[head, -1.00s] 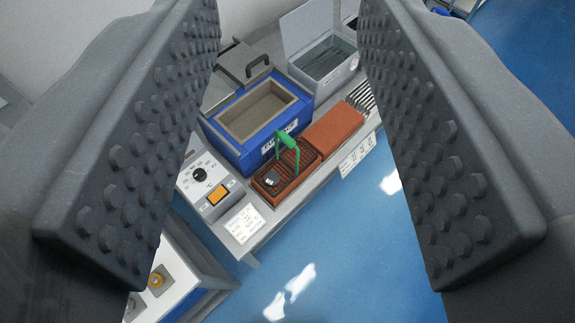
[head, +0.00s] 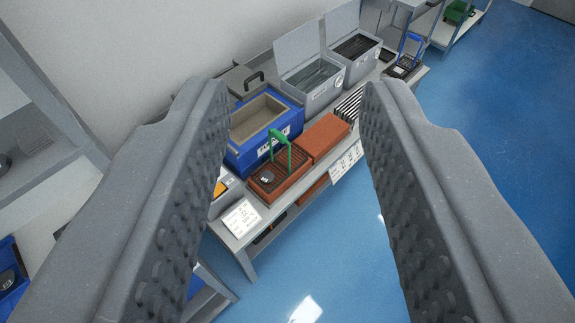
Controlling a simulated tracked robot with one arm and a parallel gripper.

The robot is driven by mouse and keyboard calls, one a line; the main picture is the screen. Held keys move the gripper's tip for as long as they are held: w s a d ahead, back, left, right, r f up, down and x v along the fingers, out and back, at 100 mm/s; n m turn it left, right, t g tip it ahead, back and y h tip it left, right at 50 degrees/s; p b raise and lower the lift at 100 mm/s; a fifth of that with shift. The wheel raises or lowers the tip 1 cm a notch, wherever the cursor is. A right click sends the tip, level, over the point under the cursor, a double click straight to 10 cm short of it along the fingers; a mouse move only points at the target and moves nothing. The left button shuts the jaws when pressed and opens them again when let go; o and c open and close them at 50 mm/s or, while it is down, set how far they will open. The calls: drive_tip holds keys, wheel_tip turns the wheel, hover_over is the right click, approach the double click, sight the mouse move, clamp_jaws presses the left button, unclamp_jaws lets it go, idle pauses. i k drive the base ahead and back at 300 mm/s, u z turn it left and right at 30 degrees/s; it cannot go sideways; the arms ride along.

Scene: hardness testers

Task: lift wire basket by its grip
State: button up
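A small dark wire basket with an upright green grip (head: 282,140) stands on a brick-red slab (head: 262,196) at the front of the bench. A second dark wire basket (head: 400,70) with a blue grip (head: 410,44) stands at the bench's far right end. My gripper (head: 296,120) is wide open and empty. In the picture, the green-gripped basket appears between its fingers, but it is well beyond them and not touched.
A blue furnace box (head: 234,160) with an open tan chamber stands directly behind the green-gripped basket. Another red slab (head: 325,138) lies to its right. Two grey tanks with raised lids (head: 318,97) (head: 358,62) stand farther along. The blue floor (head: 340,240) in front is clear.

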sight(276, 134)
drive_tip(key=z, duration=0.4)
drive_tip(key=i, duration=1.3)
drive_tip(key=u, duration=0.2)
